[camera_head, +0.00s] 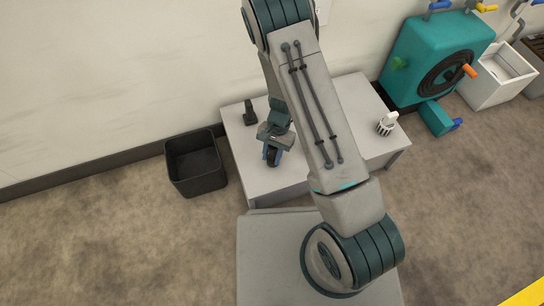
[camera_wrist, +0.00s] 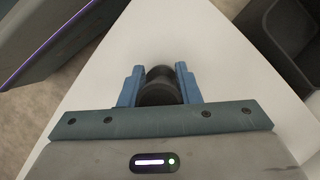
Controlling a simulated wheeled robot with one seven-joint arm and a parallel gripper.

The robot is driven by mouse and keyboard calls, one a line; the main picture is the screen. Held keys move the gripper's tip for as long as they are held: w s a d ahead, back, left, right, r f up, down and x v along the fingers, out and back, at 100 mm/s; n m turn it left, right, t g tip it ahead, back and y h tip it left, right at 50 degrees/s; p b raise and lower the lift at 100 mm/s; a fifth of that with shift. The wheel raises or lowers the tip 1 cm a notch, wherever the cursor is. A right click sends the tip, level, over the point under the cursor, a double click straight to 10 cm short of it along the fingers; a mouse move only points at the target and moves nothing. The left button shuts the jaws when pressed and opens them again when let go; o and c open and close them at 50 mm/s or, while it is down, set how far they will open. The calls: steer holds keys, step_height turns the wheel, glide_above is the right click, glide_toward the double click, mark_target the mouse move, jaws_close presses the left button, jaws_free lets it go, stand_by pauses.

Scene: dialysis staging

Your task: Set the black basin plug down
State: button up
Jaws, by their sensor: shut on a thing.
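The black basin plug (camera_wrist: 160,92) is between the blue fingers of my gripper (camera_wrist: 160,88) in the wrist view, with a finger on each side of it. In the head view my gripper (camera_head: 272,155) points down over the left part of the white table (camera_head: 262,183), near its front edge. The plug shows there only as a small dark shape between the fingers. I cannot tell whether its underside touches the table top.
A dark upright object (camera_head: 250,114) stands at the table's back left. A white ribbed item (camera_head: 387,124) stands at the right. An open black bin (camera_head: 196,165) is on the floor left of the table. A teal machine (camera_head: 430,60) and white sink (camera_head: 497,75) stand beyond.

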steer(key=shift+f, duration=0.2)
steer(key=o, duration=1)
steer(key=shift+r, duration=0.15)
